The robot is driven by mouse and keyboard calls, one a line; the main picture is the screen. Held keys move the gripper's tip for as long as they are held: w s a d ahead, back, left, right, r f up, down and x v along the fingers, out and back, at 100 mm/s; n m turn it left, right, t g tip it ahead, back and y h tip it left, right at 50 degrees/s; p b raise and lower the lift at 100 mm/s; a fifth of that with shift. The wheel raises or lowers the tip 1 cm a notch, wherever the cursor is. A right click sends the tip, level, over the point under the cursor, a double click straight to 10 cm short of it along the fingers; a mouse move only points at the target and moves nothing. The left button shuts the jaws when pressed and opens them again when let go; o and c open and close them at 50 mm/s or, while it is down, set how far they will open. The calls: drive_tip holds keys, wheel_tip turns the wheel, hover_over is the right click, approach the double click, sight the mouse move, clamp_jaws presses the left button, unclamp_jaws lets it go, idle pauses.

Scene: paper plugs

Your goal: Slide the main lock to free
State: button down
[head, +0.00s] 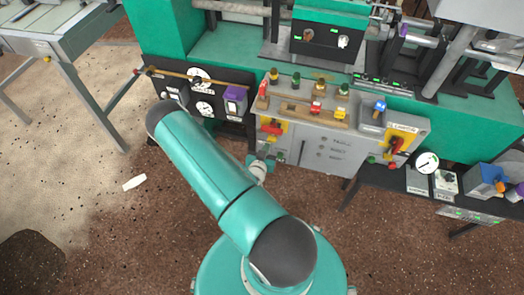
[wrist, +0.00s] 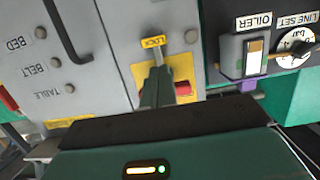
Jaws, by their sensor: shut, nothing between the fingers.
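The lock (wrist: 153,42) shows in the wrist view as a yellow plate lettered LOCK, upside down, with a small grey upright piece at its middle. In the head view a yellow plate with a red part (head: 271,127) sits at the left end of the grey panel front. My gripper (wrist: 157,76) is shut, its green fingers in front of the yellow plate with their tips by the grey piece. I cannot tell whether they touch it. The fingers hide part of the plate and of a red part (wrist: 183,88). My gripper (head: 266,153) also shows below the plate in the head view.
The grey panel (wrist: 95,25) has bolts and labels BED, BELT and TABLE. A dark panel with an OILER box (wrist: 243,55) and a LINE SET gauge (wrist: 295,43) adjoins it. Plugs (head: 316,108) stand on the panel's top. Open floor (head: 90,215) lies left.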

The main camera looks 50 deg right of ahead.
sight(270, 140)
drive_tip(key=x, duration=0.5)
drive_tip(key=shift+w+d, duration=0.1)
drive_tip(key=shift+d, duration=0.25)
drive_tip(key=shift+f, duration=0.1)
wheel_tip(270, 140, down, 3)
drive_tip(key=shift+a+f, duration=0.1)
drive_tip(key=shift+a, duration=0.05)
